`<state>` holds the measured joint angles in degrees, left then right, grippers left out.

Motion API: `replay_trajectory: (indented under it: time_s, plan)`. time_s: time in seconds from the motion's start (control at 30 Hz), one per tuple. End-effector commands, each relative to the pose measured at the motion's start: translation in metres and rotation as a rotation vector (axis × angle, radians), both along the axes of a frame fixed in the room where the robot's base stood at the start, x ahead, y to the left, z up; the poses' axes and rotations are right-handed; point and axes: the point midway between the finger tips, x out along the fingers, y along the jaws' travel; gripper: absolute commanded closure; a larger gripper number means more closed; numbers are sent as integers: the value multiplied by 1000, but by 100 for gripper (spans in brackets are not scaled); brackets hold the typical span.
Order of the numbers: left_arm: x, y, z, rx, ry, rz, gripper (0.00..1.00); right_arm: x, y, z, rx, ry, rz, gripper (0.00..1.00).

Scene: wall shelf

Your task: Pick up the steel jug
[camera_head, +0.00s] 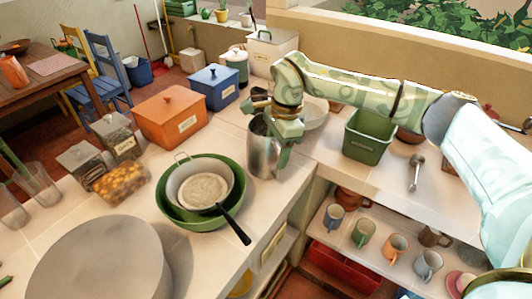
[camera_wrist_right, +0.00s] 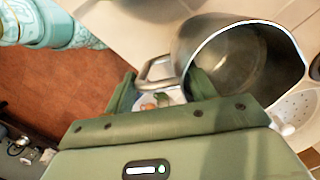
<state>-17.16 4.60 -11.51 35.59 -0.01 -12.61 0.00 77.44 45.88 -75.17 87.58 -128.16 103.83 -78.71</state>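The steel jug (camera_head: 262,158) stands upright on the tiled counter near its inner corner. Its open mouth and grey inside show in the right wrist view (camera_wrist_right: 243,62), with its handle (camera_wrist_right: 156,70) on the left side. My right gripper (camera_head: 280,146) is at the jug's right side, partly hiding it in the head view. In the right wrist view its two fingers (camera_wrist_right: 163,88) stand apart, with the handle between their tips and gaps visible. I cannot tell whether a finger touches the jug. My left gripper is not in view.
A green bowl (camera_head: 166,209) with a pan and black handle sits left of the jug. An orange box (camera_head: 171,120) and blue box (camera_head: 214,88) stand behind. A green bin (camera_head: 367,138) stands right. Several mugs (camera_head: 363,233) fill a lower shelf.

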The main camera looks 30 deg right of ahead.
Motion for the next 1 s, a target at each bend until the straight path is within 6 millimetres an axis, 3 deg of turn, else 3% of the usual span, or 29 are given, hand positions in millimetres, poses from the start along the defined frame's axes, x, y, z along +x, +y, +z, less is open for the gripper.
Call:
replay_trajectory:
  time_s: [0.03, 0.1, 0.63, 1.0]
  plan:
    - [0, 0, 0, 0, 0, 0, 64, 0, -1, 0, -1, -2, 0, 89]
    - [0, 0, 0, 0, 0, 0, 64, 0, -1, 0, -1, -2, 0, 100]
    - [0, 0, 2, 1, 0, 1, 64, 2, -1, 8, 0, -9, 0, 100]
    - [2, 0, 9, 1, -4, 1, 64, -1, -1, 39, 0, -11, 0, 100]
